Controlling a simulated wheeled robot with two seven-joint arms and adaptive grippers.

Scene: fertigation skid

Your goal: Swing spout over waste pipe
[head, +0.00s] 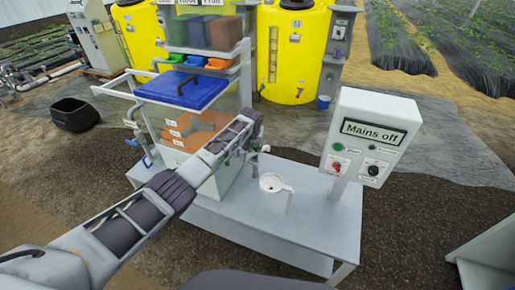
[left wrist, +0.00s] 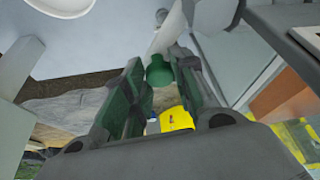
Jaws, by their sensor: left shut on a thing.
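My left arm reaches in from the left in the head view, and its gripper (head: 255,147) is at the front right edge of the clear tank. In the left wrist view the gripper (left wrist: 160,68) is shut on the green grip of the spout (left wrist: 158,73), with a finger on each side. A light grey pipe runs on behind the grip. In the head view the spout is mostly hidden by the gripper. The waste pipe (head: 271,183), with a round white open top, stands on the bench just below and right of the gripper. My right gripper is not in view.
A grey control box (head: 368,137) reading "Mains off" stands right of the waste pipe. The clear tank with a blue lid (head: 182,90) stands left. The grey bench top (head: 318,205) is clear around the waste pipe. Yellow tanks (head: 291,50) stand behind.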

